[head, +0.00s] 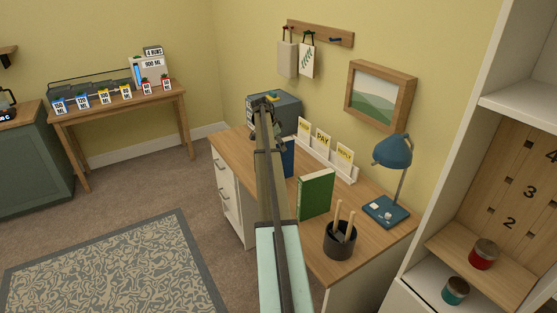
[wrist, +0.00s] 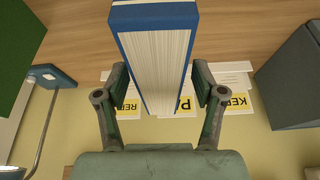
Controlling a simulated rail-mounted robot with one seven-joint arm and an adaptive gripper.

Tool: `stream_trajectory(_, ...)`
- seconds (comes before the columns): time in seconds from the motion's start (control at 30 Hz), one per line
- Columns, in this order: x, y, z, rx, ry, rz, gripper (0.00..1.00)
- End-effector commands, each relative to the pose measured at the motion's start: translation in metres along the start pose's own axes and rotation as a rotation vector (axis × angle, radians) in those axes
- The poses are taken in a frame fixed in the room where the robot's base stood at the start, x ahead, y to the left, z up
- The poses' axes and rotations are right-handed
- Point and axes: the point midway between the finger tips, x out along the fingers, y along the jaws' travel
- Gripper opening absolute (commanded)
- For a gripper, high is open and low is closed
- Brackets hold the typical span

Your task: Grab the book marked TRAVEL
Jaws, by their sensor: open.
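A blue book (head: 288,158) stands upright on the wooden desk, partly hidden behind my arm in the head view. In the wrist view the blue book (wrist: 155,60) shows its page edges and lies between the two fingers of my gripper (wrist: 161,88). The fingers are open, one on each side of the book, with a small gap visible. In the head view my gripper (head: 272,135) is above and beside the blue book. A green book (head: 316,195) stands nearer on the desk; it also shows in the wrist view (wrist: 12,45). No TRAVEL marking is readable on either book.
The desk (head: 380,237) also bears a dark pen cup (head: 340,241), a blue lamp (head: 392,152), a white card holder (head: 335,165) against the wall and a grey box (head: 285,108). In the wrist view the grey box (wrist: 290,75) is right of my gripper.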

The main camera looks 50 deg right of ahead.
Motion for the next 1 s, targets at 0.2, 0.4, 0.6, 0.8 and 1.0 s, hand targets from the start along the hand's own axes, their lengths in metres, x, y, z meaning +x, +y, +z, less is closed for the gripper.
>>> stream_trajectory(0.2, 0.018, 0.000, -0.001, 0.000, 0.000, 0.000, 0.69)
stream_trajectory(0.4, 0.018, 0.000, 0.000, 0.000, 0.000, 0.000, 0.69)
stream_trajectory(0.6, 0.019, 0.000, 0.000, 0.000, 0.000, 0.000, 0.69)
stream_trajectory(0.8, 0.021, 0.000, 0.001, 0.000, 0.000, 0.000, 0.69)
stream_trajectory(1.0, 0.022, 0.000, 0.002, 0.000, 0.000, 0.000, 0.69)
